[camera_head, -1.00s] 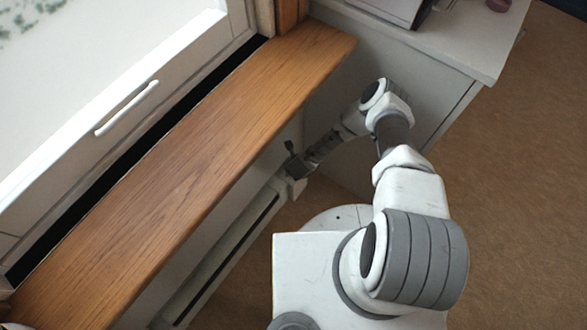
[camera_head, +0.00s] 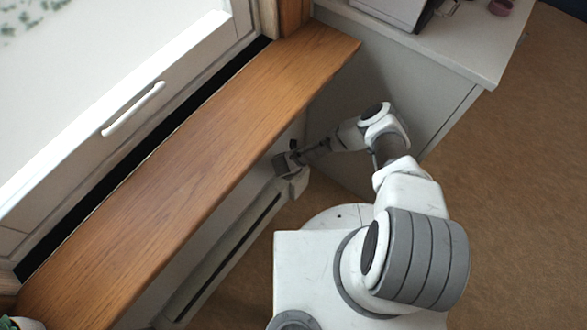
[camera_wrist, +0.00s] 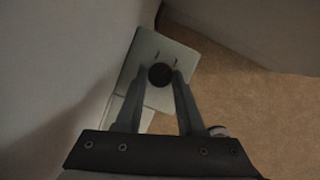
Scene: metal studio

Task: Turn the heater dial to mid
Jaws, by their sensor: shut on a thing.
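The heater (camera_head: 238,240) is a long pale unit with a dark slot, low on the wall under the wooden sill. In the wrist view its light end panel (camera_wrist: 150,48) bears a dark round dial (camera_wrist: 160,75), with two small dark marks just above it. My gripper (camera_wrist: 159,74) has one finger on each side of the dial and is shut on it. In the head view my gripper (camera_head: 284,163) is at the heater's far end, and I cannot make out the dial there. The dial's pointer and setting cannot be read.
The wooden sill (camera_head: 185,165) runs above the heater, below a window with a white handle (camera_head: 133,108). A grey-white cabinet (camera_head: 430,95) stands close behind my wrist, with items on top. Brown floor (camera_head: 520,200) lies open at right.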

